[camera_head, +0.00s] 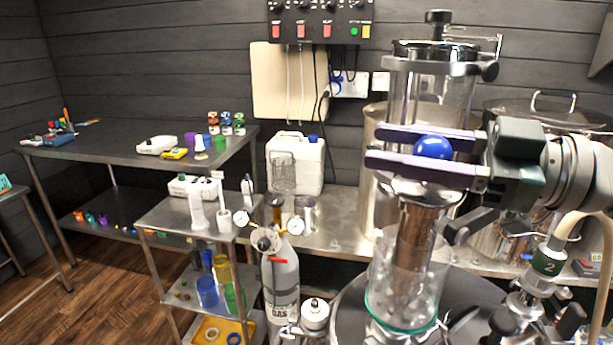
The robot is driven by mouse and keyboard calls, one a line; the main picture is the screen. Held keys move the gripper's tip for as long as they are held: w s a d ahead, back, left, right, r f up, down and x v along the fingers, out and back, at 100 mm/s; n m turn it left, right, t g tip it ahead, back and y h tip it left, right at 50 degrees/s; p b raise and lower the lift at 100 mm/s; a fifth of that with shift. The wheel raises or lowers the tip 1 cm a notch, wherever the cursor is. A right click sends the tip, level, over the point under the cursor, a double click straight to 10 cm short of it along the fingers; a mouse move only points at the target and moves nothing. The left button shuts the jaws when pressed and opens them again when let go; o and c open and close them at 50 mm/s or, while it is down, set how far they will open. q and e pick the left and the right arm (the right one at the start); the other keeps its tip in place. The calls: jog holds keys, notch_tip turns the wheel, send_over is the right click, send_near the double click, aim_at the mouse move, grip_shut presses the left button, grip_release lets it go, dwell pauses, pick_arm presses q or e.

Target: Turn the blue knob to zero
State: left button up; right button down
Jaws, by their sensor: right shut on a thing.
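The blue knob (433,147) is a round, glossy ball at the right of the head view, in front of a tall clear cylinder in a metal frame (443,75). My right gripper (376,147) reaches in from the right. Its two long purple-grey fingers lie one above and one below the knob, shut on it, with their tips extending past it to the left. The fingers hide the knob's top and bottom edges. No pointer, scale or zero mark can be made out on it. My left gripper is not in view.
A glass vessel with a green rim (402,290) stands below the knob. Large steel pots stand behind it. A grey gas cylinder (281,285) with gauges and a white jug (296,165) stand to the left. A control panel (320,20) hangs on the wall above.

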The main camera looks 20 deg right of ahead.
jog(key=n+g+y+b, duration=0.1)
jog(key=g, duration=0.1)
jog(key=n+g+y+b, duration=0.1)
jog(key=n+g+b, duration=0.1)
jog(key=s+n+g+y+b, duration=0.1)
jog(key=shift+a+f+g+y+b, duration=0.15)
jog(key=shift+a+g+y+b, duration=0.15)
jog(key=shift+g+b, duration=0.1)
jog(key=shift+s+n+g+y+b, duration=0.15)
jog(key=shift+n+g+y+b, duration=0.15)
jog(key=shift+n+g+b, duration=0.5)
jog(key=shift+r, duration=0.2)
jog(key=shift+c, duration=2.1)
grip_release()
jog(key=shift+d, duration=0.1)
